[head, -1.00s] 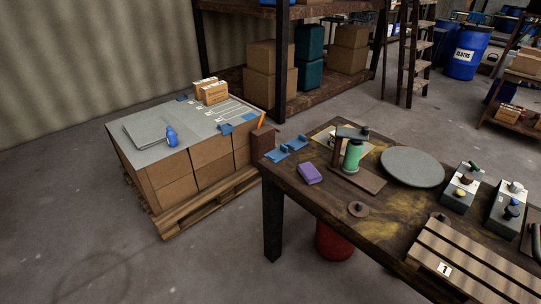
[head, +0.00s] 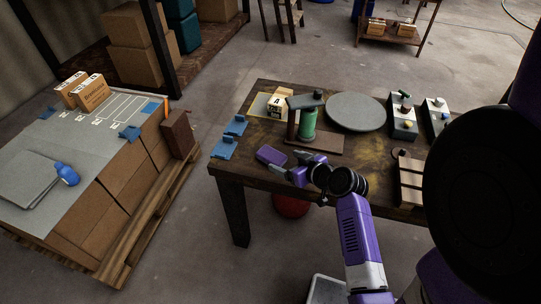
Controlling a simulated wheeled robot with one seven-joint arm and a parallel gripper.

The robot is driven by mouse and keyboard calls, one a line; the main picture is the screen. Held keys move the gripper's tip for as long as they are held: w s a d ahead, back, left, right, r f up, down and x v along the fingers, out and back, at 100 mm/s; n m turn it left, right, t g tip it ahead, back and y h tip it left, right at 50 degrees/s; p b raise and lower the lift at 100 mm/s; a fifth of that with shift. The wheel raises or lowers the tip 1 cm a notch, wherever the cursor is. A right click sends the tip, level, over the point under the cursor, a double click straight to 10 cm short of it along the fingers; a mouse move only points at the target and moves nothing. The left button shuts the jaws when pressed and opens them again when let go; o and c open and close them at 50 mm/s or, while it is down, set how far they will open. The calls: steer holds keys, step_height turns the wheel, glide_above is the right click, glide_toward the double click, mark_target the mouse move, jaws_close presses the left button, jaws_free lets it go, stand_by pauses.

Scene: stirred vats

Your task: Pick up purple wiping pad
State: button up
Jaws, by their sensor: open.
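The purple wiping pad (head: 271,155) lies flat near the left front edge of the dark wooden table (head: 232,170). My gripper (head: 293,167) is over the table just right of the pad, with its fingers pointing left towards it. The jaws are open and empty. In this view the fingertips look close to the pad's right end. I cannot tell the exact gap or height between them. Much of the pad's top is in plain sight.
A green cylinder on a stand (head: 308,122) is just behind my gripper. Blue brackets (head: 224,147) lie left of the pad. A round grey plate (head: 356,112) and switch boxes (head: 403,122) are farther right. A box-laden pallet (head: 124,275) stands at left.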

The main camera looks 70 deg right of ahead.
mark_target(271, 154)
steer(key=shift+s+d+r+n+y, duration=0.1)
steer(key=shift+d+r+n+y, duration=0.1)
steer(key=shift+d, duration=0.4)
steer(key=shift+s+d+r+n+y, duration=0.1)
steer(key=shift+d+r+n, duration=0.1)
steer(key=shift+d, duration=0.35)
steer(key=shift+w+a+r+n+t+y, duration=0.15)
steer(key=shift+n+t+y, duration=0.15)
steer(key=shift+n+y, duration=0.2)
steer(key=shift+w+a+f+n+t+y, duration=0.15)
steer(key=shift+n+t+y, duration=0.2)
steer(key=shift+n, duration=0.25)
steer(key=shift+p+x, duration=0.55)
steer(key=shift+x, duration=3.25)
steer(key=shift+a, duration=0.2)
steer(key=c, duration=1.5)
